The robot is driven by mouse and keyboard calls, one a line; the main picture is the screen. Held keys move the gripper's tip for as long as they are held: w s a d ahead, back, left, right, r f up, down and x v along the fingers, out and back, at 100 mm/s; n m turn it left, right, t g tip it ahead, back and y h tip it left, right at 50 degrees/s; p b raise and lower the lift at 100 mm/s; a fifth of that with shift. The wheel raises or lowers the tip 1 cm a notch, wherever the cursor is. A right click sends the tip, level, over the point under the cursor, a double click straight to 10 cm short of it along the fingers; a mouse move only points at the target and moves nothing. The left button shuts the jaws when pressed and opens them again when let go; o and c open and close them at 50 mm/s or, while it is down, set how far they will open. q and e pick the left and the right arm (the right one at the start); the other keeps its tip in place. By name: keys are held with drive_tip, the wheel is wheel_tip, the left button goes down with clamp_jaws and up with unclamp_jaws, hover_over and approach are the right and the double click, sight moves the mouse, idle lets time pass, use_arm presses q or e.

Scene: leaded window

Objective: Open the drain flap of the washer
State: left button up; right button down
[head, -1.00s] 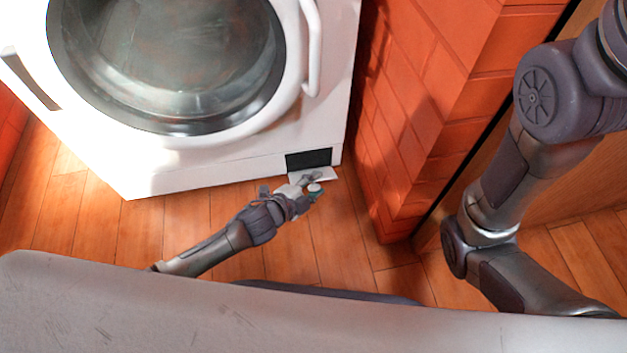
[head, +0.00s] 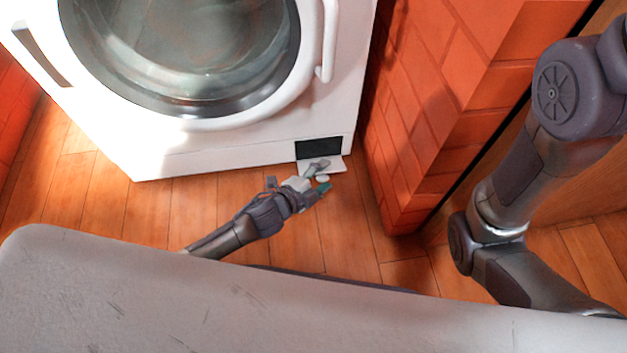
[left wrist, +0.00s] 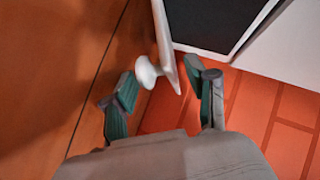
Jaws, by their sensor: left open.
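The white washer (head: 225,145) stands at the upper left in the head view. At its lower right corner is a dark rectangular opening (head: 319,148), which also shows in the left wrist view (left wrist: 213,22). The white drain flap (head: 335,164) is folded down and out from the opening. In the left wrist view the flap (left wrist: 164,40) shows edge-on with a round white knob (left wrist: 147,72). My left gripper (head: 322,178) is open at the flap. In the left wrist view the knob lies between and just beyond its fingertips (left wrist: 168,85). My right gripper is out of view.
An orange brick wall (head: 410,130) stands close to the right of the washer and the flap. The wooden floor (head: 120,215) in front of the washer is clear. The washer's round door (head: 190,60) is shut.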

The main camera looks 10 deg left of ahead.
use_arm(q)
drive_tip(key=v, duration=1.1)
drive_tip(key=shift+s+a+r, duration=0.1)
drive_tip(key=shift+s+r, duration=0.05)
drive_tip(key=shift+s, duration=0.1)
